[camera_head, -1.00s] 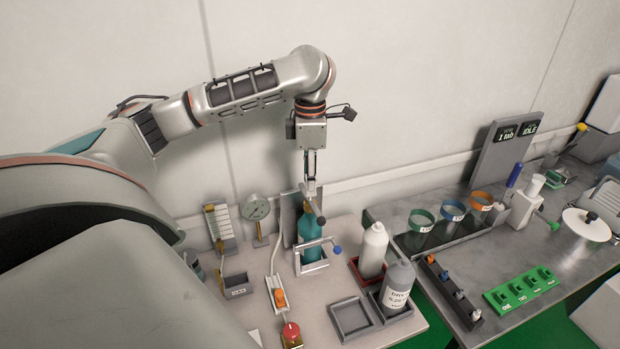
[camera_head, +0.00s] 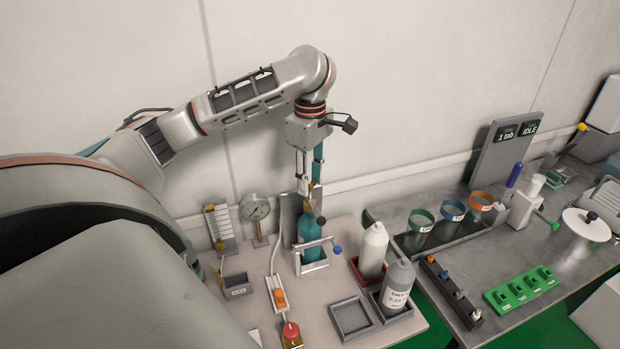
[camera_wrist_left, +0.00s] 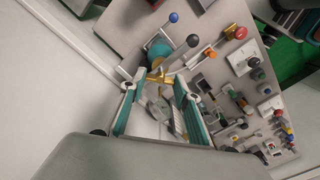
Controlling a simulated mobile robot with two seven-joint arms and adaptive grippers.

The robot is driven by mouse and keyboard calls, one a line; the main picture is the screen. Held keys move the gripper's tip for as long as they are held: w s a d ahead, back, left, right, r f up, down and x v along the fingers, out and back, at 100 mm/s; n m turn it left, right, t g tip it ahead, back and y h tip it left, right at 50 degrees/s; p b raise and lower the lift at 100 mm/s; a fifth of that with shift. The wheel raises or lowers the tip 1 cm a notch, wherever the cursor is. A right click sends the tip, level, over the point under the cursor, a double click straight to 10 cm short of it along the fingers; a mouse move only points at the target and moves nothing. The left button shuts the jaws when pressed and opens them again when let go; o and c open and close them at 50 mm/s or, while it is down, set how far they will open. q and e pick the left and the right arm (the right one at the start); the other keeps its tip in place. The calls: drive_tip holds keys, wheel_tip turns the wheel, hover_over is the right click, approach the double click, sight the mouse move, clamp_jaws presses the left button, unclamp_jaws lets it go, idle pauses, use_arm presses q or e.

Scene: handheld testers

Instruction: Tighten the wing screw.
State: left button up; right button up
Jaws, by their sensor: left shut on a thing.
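In the left wrist view, the brass wings (camera_wrist_left: 160,74) show between the two fingertips. The fingers partly hide the screw in the head view. My right gripper is not in view.
A dial gauge (camera_head: 256,207) stands to the left. White (camera_head: 374,248) and grey (camera_head: 398,285) bottles stand to the right. An empty grey tray (camera_head: 351,318) lies in front.

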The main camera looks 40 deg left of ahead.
sight(310, 185)
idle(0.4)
use_arm(q)
drive_tip(key=o, duration=1.1)
drive_tip(key=shift+o, duration=0.2)
wheel_tip(310, 185, up, 12)
